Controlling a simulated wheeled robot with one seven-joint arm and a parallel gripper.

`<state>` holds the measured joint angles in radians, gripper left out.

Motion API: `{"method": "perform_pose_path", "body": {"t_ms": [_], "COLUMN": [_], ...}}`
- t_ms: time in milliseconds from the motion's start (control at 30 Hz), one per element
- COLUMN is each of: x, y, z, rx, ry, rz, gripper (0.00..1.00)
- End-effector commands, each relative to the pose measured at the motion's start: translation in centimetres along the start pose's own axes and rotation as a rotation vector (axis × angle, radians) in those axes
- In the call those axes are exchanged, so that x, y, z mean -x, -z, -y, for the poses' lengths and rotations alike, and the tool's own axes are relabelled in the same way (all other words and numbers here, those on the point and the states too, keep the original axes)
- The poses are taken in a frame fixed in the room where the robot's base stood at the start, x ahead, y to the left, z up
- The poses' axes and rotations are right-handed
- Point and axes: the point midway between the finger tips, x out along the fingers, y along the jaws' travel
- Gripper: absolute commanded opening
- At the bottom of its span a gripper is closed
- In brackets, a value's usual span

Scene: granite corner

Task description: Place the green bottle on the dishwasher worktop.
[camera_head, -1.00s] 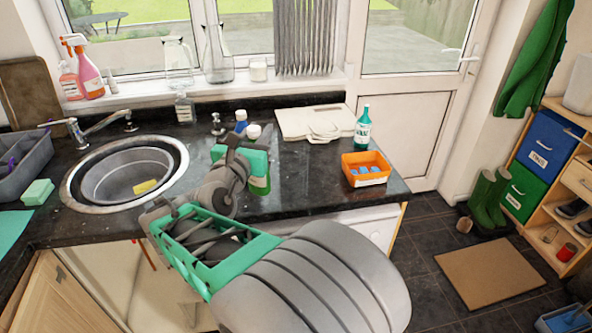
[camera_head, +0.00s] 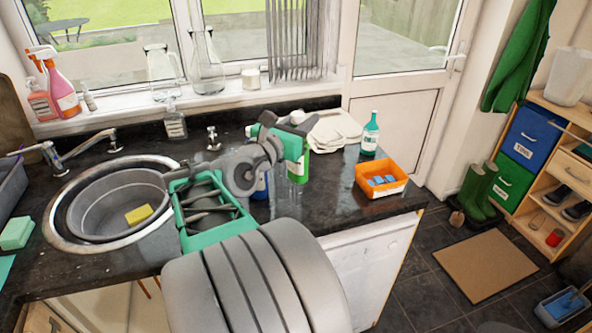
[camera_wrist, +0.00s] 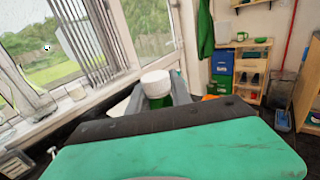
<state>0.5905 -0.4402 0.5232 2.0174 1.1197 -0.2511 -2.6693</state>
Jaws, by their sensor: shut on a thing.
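The green bottle (camera_head: 298,168) has a white cap, and it shows below and between the fingers of my gripper (camera_head: 296,140) in the head view. My gripper is shut on its upper part. The bottle looks upright over the dark granite worktop; I cannot tell whether its base touches the surface. In the wrist view its white cap (camera_wrist: 156,83) and a little green body show beyond the teal gripper housing. The dishwasher worktop (camera_head: 335,205) is the right end of the counter, above the white dishwasher front (camera_head: 370,265).
A teal bottle (camera_head: 370,135) and an orange tray (camera_head: 381,180) with blue items stand at the right end. White boards (camera_head: 333,130) lie behind. A blue bottle (camera_head: 261,187) is partly hidden by my arm. The sink (camera_head: 120,205) is at left. Worktop in front of the tray is clear.

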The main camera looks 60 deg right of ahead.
Motion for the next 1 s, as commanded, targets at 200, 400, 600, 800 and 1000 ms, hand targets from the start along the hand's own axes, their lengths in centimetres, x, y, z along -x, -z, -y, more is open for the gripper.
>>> {"method": "perform_pose_path", "body": {"t_ms": [200,400,600,800,1000], "x": [-5.1,-9.6,-12.0,-12.8,-12.8], "y": [2.2,5.8,8.7,10.9,12.6], "z": [-1.4,-3.0,-3.8,-4.2,-4.2], "rx": [0.003,0.004,0.000,0.002,-0.002], "ry": [0.006,0.003,0.002,0.000,0.000], "rz": [-0.001,-0.002,0.002,0.000,0.004], "gripper": [0.00,0.00,0.00,0.00,0.00]}}
